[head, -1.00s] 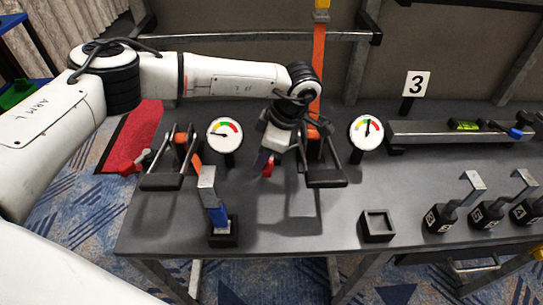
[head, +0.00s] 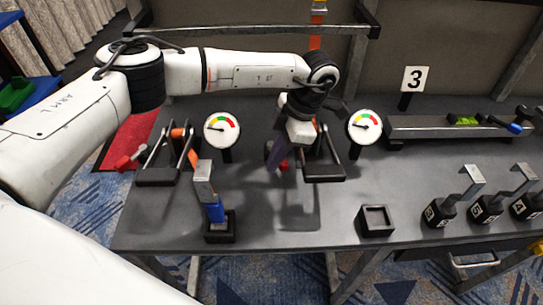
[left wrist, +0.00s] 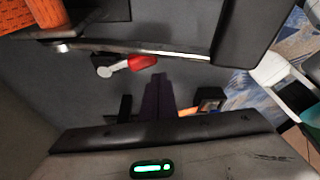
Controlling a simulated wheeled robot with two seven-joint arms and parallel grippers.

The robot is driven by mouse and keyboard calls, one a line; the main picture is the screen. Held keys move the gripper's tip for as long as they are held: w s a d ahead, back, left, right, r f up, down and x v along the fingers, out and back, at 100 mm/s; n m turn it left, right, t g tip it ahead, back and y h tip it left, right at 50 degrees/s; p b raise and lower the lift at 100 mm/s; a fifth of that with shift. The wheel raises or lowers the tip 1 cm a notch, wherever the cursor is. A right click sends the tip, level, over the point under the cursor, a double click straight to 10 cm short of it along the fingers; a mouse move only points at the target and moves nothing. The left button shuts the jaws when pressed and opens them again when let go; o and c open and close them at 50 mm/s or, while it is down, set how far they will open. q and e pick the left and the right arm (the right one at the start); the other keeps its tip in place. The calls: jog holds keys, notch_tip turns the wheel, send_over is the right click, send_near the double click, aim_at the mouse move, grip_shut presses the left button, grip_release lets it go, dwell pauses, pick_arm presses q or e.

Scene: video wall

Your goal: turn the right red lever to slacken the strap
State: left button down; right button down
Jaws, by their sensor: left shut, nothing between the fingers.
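The right red lever (head: 283,164) belongs to the right strap ratchet (head: 324,176) and is partly hidden by my left gripper. It also shows in the left wrist view (left wrist: 142,62), on a metal stem, apart from the fingers. My left gripper (head: 275,168) is shut and empty, its dark fingers pointing down beside the lever; they also show in the left wrist view (left wrist: 158,98). The orange strap (head: 316,42) rises behind my arm. The right gauge (head: 364,127) has its needle toward the lower left. My right gripper is out of view.
A left ratchet (head: 157,177) with its own red lever (head: 126,163) and a left gauge (head: 222,131) stand to the left. A blue-and-grey hook block (head: 213,208) sits in a holder in front. An empty black socket (head: 376,221) and several numbered blocks are to the right.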

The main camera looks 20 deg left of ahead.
pick_arm(q)
jog(key=shift+d, duration=0.25)
jog(key=p+v, duration=0.4)
jog(key=v, duration=0.6)
jog(key=shift+w+a+p, duration=0.2)
jog(key=shift+p, duration=0.2)
